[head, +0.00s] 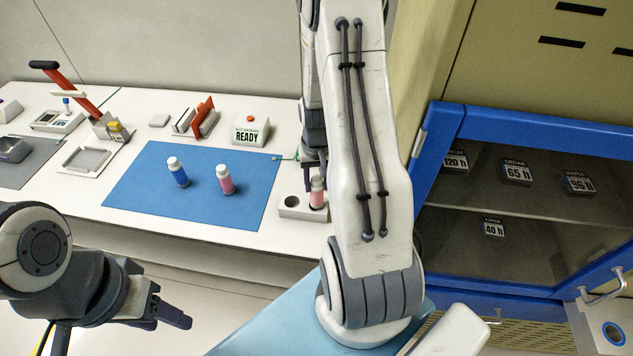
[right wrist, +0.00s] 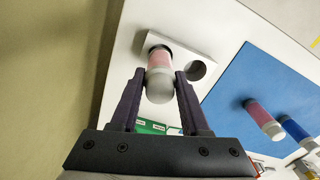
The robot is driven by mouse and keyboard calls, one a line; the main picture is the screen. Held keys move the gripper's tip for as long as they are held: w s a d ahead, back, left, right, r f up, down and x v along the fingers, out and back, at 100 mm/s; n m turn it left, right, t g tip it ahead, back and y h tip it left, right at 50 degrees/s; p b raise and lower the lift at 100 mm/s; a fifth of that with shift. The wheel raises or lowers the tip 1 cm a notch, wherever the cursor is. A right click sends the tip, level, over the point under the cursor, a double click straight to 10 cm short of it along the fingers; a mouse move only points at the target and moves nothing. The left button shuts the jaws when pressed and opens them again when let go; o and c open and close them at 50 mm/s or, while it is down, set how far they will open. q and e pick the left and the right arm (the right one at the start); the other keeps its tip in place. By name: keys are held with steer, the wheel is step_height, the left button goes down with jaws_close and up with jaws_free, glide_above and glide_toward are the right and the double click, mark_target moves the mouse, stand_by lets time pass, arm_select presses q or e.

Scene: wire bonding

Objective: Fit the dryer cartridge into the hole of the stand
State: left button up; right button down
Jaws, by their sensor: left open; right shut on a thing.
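The stand (head: 303,212) is a white block at the right of the bench, also in the right wrist view (right wrist: 185,38). Its left hole in the head view is empty. My right gripper (head: 316,176), partly hidden by my arm, is shut on a pink cartridge (head: 317,194) with a pale cap. In the right wrist view the cartridge (right wrist: 160,63) stands between the fingers (right wrist: 155,88), its far end at the stand's other hole. I cannot tell how deep it sits. My left gripper (head: 172,312) is open and empty, low in front of the bench.
A blue mat (head: 135,185) bears a blue bottle (head: 178,172) and another pink bottle (head: 225,180). A box reading READY (head: 250,131) stands behind it. A blue-framed cabinet (head: 480,125) with labelled hour blocks is at the right.

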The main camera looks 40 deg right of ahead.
mark_target(317, 194)
steer(key=shift+f+b, duration=1.6)
steer(key=shift+f, duration=0.65)
steer(key=shift+c, duration=1.5)
jaws_free()
step_height(317, 194, up, 11)
steer(key=shift+f, duration=0.2)
